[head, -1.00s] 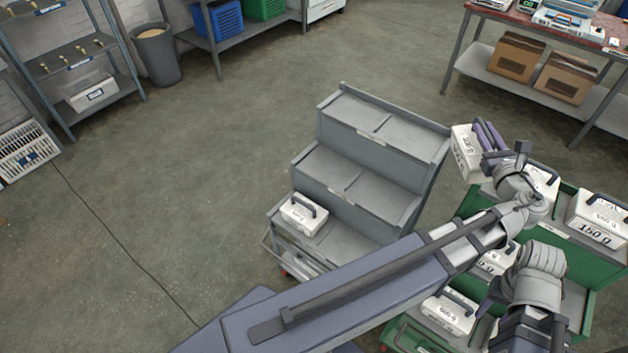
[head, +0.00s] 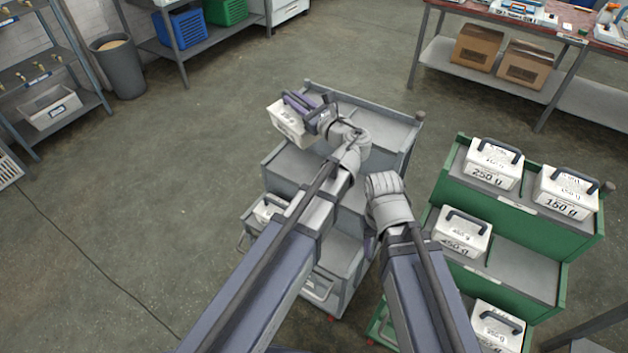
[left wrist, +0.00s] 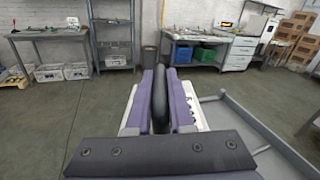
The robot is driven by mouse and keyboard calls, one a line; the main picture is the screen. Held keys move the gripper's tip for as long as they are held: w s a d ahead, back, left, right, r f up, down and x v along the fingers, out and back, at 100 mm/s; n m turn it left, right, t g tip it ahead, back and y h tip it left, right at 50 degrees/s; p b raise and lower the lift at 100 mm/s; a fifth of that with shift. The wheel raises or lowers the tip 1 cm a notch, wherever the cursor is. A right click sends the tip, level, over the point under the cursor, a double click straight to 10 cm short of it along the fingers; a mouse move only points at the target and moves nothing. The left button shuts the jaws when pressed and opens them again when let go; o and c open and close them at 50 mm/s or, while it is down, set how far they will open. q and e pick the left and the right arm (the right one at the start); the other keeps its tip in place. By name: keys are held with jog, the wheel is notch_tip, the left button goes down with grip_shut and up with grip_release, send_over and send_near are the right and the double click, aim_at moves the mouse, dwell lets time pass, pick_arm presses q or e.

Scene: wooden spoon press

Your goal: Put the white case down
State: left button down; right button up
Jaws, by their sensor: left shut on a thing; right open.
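My left gripper (head: 312,112) is shut on the dark handle of a white case (head: 284,125). The case hangs at the left end of the grey stepped cart's top tier; I cannot tell whether it touches the cart. In the left wrist view the handle (left wrist: 162,85) stands between the purple fingers, with white case edges (left wrist: 201,117) beside them. The grey stepped cart (head: 388,128) has bare top surface to the right of the case. My right gripper (head: 371,243) is open and mostly hidden by its own wrist, over the cart's right side.
Another white case (head: 266,209) sits on the grey cart's lowest tier, partly behind my left arm. A green stepped cart (head: 527,208) at right carries several white cases, including ones marked 250 g (head: 492,167) and 150 g (head: 566,195). Open floor lies left.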

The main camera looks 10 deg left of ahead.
pick_arm(q)
jog(key=w+a+f+g+y+b, duration=0.1)
jog(key=w+f+b, duration=0.2)
jog(key=f+b, duration=0.5)
jog(key=w+f+n+g+y+b, duration=0.1)
jog(key=w+f+g+b, duration=0.1)
jog(key=w+f+b, duration=0.2)
jog(key=w+a+f+n+g+b, duration=0.1)
jog(key=w+f+b, duration=0.3)
jog(key=f+b, duration=0.7)
notch_tip(320, 180, down, 2)
jog(key=shift+a+f+g+y+b, duration=0.2)
jog(key=shift+a+g+y+b, duration=0.1)
jog(key=shift+g+y, duration=0.1)
jog(key=c, duration=1.3)
grip_release()
jog(key=shift+f, duration=0.15)
jog(key=o, duration=0.5)
jog(key=v, duration=0.7)
jog(key=shift+d, duration=0.2)
